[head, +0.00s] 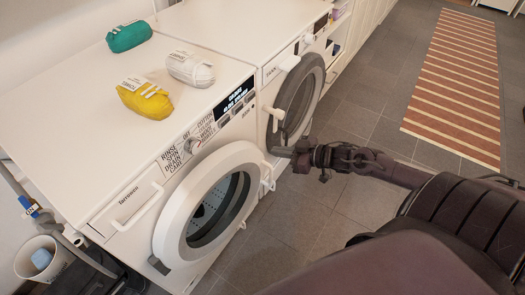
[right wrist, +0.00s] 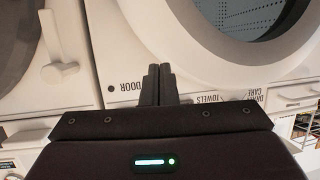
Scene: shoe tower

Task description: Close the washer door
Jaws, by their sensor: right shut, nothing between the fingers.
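The washer (head: 130,200) stands at the left with its front facing down and right in the head view. Its round white door ring (head: 170,215) stands out from the front, and the perforated drum (head: 205,215) shows through its middle. A white latch piece (head: 267,183) is at the ring's right edge. I cannot tell exactly how far the door is ajar. My right gripper (head: 283,152) is shut and empty, up and right of the ring, near the neighbouring machine's front. Its closed fingers (right wrist: 158,85) show in the right wrist view, below and left of a white ring (right wrist: 185,35). My left gripper is out of view.
A second machine (head: 270,70) with a dark round door (head: 300,100) and white handle (head: 275,113) adjoins the washer. Green (head: 128,36), white (head: 190,68) and yellow (head: 145,100) bundles lie on top. A bucket (head: 35,258) is at lower left. The tiled floor (head: 310,215) in front is clear.

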